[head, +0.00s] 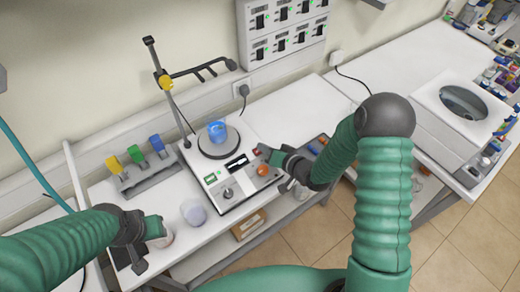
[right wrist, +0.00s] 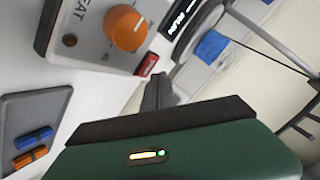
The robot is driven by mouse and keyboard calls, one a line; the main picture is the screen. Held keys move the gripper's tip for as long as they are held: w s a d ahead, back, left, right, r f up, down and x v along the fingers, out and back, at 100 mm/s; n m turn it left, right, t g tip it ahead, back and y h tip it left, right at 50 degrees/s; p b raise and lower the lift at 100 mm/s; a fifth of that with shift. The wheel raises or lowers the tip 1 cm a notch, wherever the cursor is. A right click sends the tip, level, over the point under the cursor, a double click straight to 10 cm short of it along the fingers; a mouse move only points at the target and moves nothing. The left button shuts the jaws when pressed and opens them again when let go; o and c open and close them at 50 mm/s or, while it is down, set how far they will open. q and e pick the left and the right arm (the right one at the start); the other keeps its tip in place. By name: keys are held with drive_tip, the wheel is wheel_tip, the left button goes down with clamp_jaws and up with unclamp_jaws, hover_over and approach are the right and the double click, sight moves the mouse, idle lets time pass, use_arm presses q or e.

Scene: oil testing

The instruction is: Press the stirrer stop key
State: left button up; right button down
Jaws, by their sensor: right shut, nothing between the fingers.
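A small red key (right wrist: 147,64) lies beside the orange knob and display in the right wrist view. My right gripper (right wrist: 162,88) is shut and empty, its tips close to the red key; contact cannot be told. My left gripper (head: 152,230) is at the bench's front left beside a pale cup; its jaws are unclear.
A grey tray (right wrist: 60,112) with blue and orange pieces lies right of the hotplate. A stand (head: 167,85) rises behind it. A rack (head: 150,178) with yellow, green and blue pieces and a pale round vessel (head: 194,213) are to its left.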

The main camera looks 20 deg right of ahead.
drive_tip(key=shift+a, duration=0.1)
drive_tip(key=shift+a+f, duration=0.25)
drive_tip(key=shift+a, duration=0.05)
drive_tip(key=shift+w+d+f+b, duration=0.1)
drive_tip(key=shift+b, duration=0.25)
drive_tip(key=shift+f, duration=0.35)
drive_tip(key=shift+r, duration=0.1)
idle(0.5)
drive_tip(key=shift+s+d+r+p, duration=0.1)
drive_tip(key=shift+r+p, duration=0.15)
drive_tip(key=shift+r, duration=0.15)
drive_tip(key=shift+s+d+r+p, duration=0.1)
drive_tip(key=shift+r+p, duration=0.15)
drive_tip(key=shift+r, duration=0.1)
drive_tip(key=shift+r, duration=0.1)
